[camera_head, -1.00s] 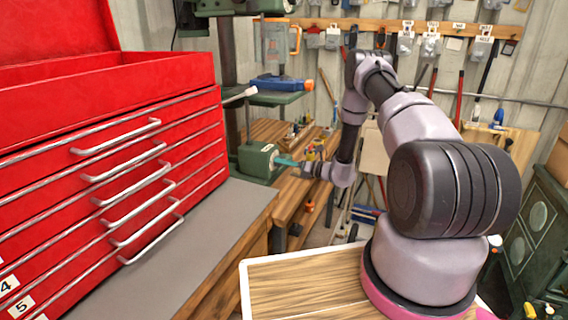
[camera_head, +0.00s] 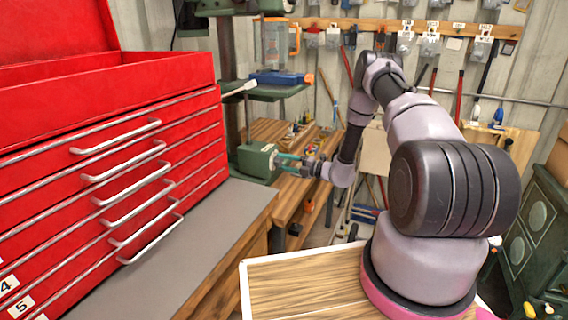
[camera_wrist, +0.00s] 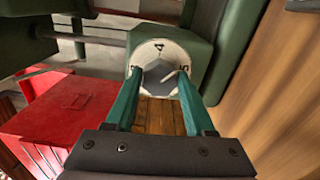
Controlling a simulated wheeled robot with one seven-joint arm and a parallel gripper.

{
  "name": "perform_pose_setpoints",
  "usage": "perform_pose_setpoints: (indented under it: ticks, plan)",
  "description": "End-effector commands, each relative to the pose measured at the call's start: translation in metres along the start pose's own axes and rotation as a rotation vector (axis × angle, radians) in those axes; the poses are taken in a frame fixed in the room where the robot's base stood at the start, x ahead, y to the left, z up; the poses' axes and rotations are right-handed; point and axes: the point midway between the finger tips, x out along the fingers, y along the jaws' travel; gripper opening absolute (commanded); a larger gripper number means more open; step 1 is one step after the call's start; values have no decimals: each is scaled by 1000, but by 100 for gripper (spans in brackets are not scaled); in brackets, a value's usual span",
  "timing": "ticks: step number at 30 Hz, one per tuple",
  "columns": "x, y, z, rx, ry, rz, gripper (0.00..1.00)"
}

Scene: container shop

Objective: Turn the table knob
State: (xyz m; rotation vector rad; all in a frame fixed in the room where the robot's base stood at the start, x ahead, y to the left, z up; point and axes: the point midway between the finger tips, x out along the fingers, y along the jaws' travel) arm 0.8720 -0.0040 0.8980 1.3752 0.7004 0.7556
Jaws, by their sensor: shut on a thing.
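The table knob is a round white dial with dark markings and a grey raised centre (camera_wrist: 160,77), on the green drill press housing (camera_head: 256,160). It sits at the top middle of the wrist view. In the head view its face shows small at the housing's right side. My gripper (camera_wrist: 158,82) has teal fingers on either side of the grey centre and is shut on it. The gripper also shows in the head view (camera_head: 281,160), reaching the housing from the right. The exact finger contact is partly hidden.
A red tool chest (camera_head: 110,150) with several handled drawers stands at left on a grey worktop (camera_head: 190,240). The drill press table (camera_head: 270,93) lies above the knob. A wooden bench (camera_head: 290,205) with small items is behind and below my gripper.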

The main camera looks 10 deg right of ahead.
Motion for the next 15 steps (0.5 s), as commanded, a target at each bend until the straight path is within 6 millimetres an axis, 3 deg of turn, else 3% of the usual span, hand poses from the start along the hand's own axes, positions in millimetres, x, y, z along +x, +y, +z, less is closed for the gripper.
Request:
perform_pose_setpoints:
  ticks: [15]
  plan:
    - [-1, -2, 1, 404, -2, -2, 0]
